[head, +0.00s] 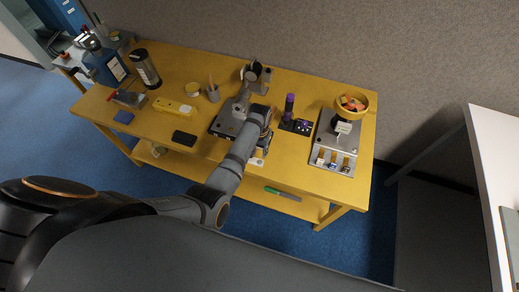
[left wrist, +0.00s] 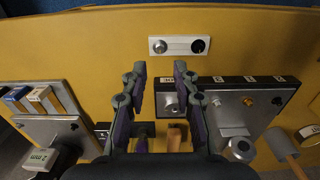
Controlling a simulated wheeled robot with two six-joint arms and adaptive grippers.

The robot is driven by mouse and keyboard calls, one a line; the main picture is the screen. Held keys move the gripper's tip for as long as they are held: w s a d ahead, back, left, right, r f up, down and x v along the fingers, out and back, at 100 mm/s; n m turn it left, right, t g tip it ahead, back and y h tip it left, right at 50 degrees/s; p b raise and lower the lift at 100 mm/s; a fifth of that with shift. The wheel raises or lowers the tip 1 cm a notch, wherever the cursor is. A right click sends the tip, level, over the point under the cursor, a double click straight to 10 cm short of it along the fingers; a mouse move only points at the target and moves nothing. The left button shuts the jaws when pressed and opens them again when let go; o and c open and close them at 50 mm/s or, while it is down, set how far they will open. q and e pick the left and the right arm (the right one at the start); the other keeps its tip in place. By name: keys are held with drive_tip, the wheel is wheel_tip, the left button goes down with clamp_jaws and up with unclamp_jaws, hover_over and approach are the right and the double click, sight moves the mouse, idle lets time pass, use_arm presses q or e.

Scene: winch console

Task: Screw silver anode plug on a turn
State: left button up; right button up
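My left gripper (left wrist: 160,72) is open in the left wrist view, its two fingers apart with nothing between the tips. In the head view my left forearm reaches over the middle of the yellow table and hides much of the grey console (head: 225,121). A white plate (left wrist: 178,45) past the fingertips carries a silver knob (left wrist: 159,46) and a black one. I cannot tell which silver piece is the anode plug. My right gripper is out of view.
A purple post (head: 289,106) stands near the gripper.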

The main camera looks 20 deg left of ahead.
sight(259, 161)
use_arm(q)
drive_tip(key=shift+f+b, duration=0.3)
drive_tip(key=shift+f, duration=0.1)
wheel_tip(259, 161, down, 4)
drive_tip(key=b, duration=0.4)
drive_tip(key=shift+r, duration=0.15)
drive_tip(key=shift+f+b, duration=0.55)
drive_tip(key=shift+f, duration=0.7)
drive_tip(key=shift+c, duration=0.2)
clamp_jaws()
drive_tip(key=shift+r, duration=0.15)
wheel_tip(259, 161, up, 4)
drive_tip(key=p, duration=0.5)
drive_tip(key=shift+r, duration=0.2)
